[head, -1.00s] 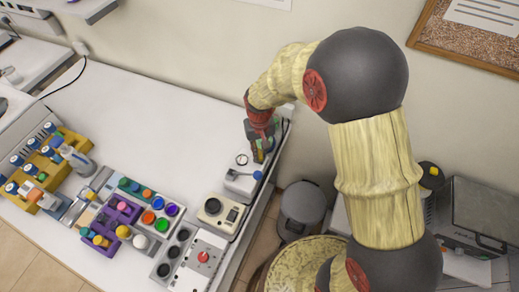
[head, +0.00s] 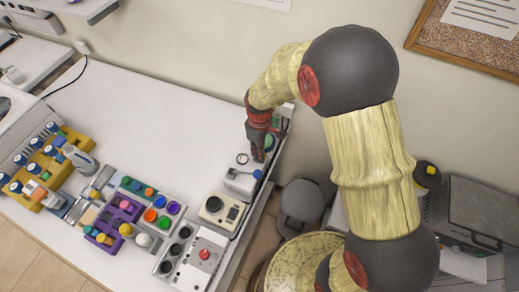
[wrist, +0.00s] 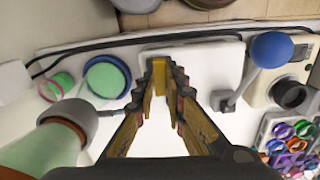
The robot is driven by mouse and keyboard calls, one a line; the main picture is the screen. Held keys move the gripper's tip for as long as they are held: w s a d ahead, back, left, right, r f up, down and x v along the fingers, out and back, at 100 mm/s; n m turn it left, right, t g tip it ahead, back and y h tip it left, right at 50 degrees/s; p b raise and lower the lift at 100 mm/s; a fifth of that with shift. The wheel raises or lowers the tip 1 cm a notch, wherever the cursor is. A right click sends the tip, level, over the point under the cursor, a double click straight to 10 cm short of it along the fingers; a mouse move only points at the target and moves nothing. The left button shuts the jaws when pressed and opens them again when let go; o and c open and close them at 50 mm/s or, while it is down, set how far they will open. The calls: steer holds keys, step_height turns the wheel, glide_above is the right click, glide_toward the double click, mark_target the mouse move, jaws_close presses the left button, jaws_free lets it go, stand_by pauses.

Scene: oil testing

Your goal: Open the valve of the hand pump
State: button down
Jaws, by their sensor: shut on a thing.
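In the wrist view the blue knob (wrist: 272,49) is right of my fingers. My gripper (head: 262,152) is at the pump's far side, pointing down. In the wrist view my gripper (wrist: 167,82) has its toothed fingers close together over the white body, shut on a small yellowish piece (wrist: 160,74), seemingly the valve. The fingers hide most of it.
A green-topped round container (wrist: 107,76) stands left of my fingers. A beige device with a black knob (head: 214,206) and a panel with a red button (head: 204,254) stand nearer on the bench. Racks of coloured caps are at left. The bench middle is clear.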

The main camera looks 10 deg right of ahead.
steer(key=shift+w+n, duration=0.1)
steer(key=shift+n, duration=0.4)
steer(key=c, duration=1.8)
jaws_free()
steer(key=shift+c, duration=0.2)
step_height(320, 180, up, 12)
